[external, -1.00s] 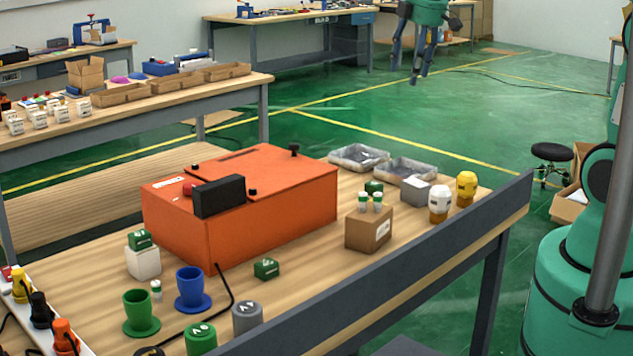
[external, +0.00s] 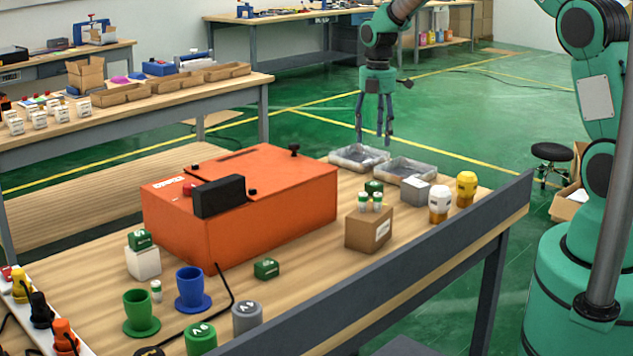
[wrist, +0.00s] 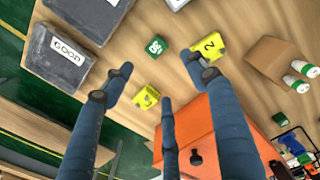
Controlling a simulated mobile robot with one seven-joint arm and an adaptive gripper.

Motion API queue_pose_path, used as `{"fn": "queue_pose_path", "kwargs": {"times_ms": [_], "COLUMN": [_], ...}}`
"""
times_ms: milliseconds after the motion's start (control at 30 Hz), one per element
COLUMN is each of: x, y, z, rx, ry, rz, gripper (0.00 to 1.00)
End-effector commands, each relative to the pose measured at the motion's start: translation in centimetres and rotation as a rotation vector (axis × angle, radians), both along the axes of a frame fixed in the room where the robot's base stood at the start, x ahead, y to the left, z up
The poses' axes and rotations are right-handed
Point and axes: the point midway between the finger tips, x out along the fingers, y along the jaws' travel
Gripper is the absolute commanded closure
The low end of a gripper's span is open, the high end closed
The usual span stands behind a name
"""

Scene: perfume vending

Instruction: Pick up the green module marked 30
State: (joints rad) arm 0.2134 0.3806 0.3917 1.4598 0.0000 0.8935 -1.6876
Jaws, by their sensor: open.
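A green module (wrist: 155,45) with a white mark that looks like 30 lies on the wooden table in the wrist view, between the grey trays and the cardboard box. It seems to be the green module (external: 374,187) just behind the cardboard box in the external view. A second green module (wrist: 279,117) lies by the orange case; its mark is unreadable. It also shows in the external view (external: 266,268). Another green module (external: 140,239) sits on a white block. My gripper (external: 375,140) is open and empty, fingers down, above the table's far side near the trays; its fingers spread in the wrist view (wrist: 158,72).
Two yellow modules (wrist: 147,97) (wrist: 208,46) lie near the green one. The grey trays (external: 405,170), one labelled GOOD, stand at the far edge. The cardboard box (external: 369,230) holds small bottles. The large orange case (external: 250,205) is a tall obstacle.

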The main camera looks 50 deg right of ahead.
Motion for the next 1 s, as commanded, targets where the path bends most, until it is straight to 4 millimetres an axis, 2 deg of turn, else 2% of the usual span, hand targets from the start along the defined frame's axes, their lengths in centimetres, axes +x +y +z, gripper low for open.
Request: {"fn": "queue_pose_path", "kwargs": {"times_ms": [100, 167, 667, 867, 1000], "x": [0.5, 0.7, 0.7, 0.7, 0.7], "y": [-0.6, -0.7, -0.8, -0.8, -0.8], "z": [-1.7, -2.0, -2.6, -4.6, -6.7], "rx": [0.003, 0.003, 0.003, 0.004, 0.004], "ry": [0.013, 0.015, 0.017, 0.018, 0.017], "rz": [0.033, 0.044, 0.051, 0.050, 0.050], "gripper": [0.42, 0.42, 0.42, 0.42, 0.42]}}
